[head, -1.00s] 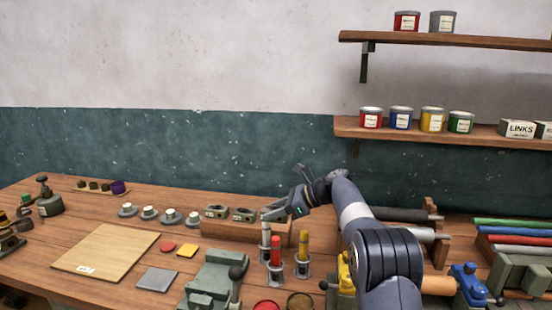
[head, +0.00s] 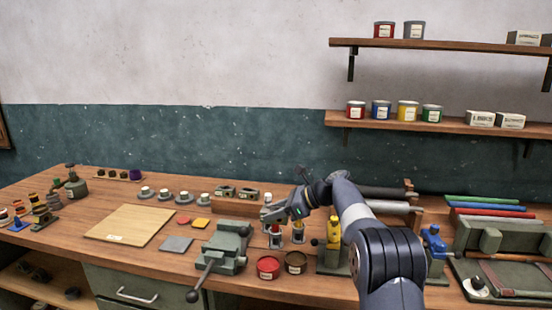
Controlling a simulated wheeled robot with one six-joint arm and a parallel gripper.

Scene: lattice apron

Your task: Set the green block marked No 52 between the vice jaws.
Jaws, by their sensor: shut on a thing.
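My gripper (head: 276,212) is at the right end of a wooden rack (head: 235,207), shut on a small grey-green block (head: 268,214). Its marking cannot be read, and the fingers hide part of it. Whether the block still touches the rack cannot be told. Two similar grey-green blocks (head: 225,191) sit in a row on the rack to the left. The green-grey vice (head: 222,246) stands nearer the front edge, left of and below my gripper, with its handle hanging over the edge. The gap between its jaws is hard to make out.
A red tin (head: 268,267) and a dark tin (head: 295,262) stand right of the vice. A grey plate (head: 176,244) and a wooden board (head: 130,225) lie left.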

